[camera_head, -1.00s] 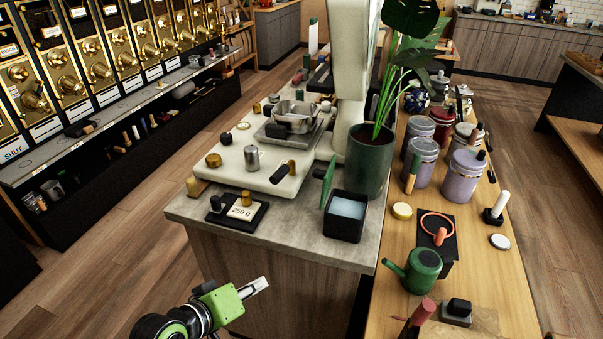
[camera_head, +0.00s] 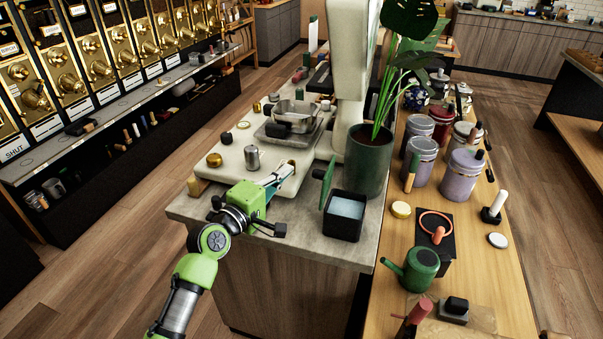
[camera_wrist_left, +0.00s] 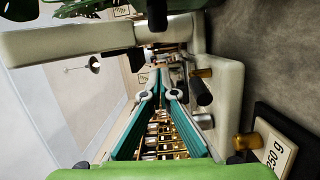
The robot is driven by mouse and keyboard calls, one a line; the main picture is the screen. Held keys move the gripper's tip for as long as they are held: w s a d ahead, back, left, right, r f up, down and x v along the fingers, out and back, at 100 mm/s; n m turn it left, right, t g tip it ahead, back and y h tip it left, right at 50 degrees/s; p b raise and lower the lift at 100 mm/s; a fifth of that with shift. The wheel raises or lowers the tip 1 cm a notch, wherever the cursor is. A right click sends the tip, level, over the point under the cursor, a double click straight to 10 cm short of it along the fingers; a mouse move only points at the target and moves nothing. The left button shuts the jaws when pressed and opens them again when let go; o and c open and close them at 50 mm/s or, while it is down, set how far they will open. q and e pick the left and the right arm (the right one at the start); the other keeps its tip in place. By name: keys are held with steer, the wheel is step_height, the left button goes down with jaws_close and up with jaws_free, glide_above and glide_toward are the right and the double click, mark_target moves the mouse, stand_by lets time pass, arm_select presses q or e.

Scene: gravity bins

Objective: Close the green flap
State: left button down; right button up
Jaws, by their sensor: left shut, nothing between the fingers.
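The green flap (camera_head: 327,184) stands upright on the left edge of a small open black box (camera_head: 344,229). Pale blue-white contents show inside the box. My left gripper (camera_head: 288,168) is shut and empty. It is above the front part of the counter, left of the flap and apart from it. In the left wrist view its teal fingers (camera_wrist_left: 158,93) come together at the tips with nothing between them. I cannot make out the flap in that view. My right gripper is not in view.
A potted plant (camera_head: 363,164) stands right behind the box. The pale scale (camera_head: 235,160), with a metal pan, lies left and behind. The 250 g block (camera_wrist_left: 277,151) shows in the wrist view. A green watering can (camera_head: 418,266) is on the wooden table at right.

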arm_select(q)
steer(key=d, duration=0.1)
steer(key=d+p, duration=0.1)
steer(key=d, duration=0.1)
steer(key=d+p, duration=0.1)
steer(key=shift+s+d+f, duration=0.15)
steer(key=shift+s+d, duration=0.05)
steer(key=shift+s, duration=0.05)
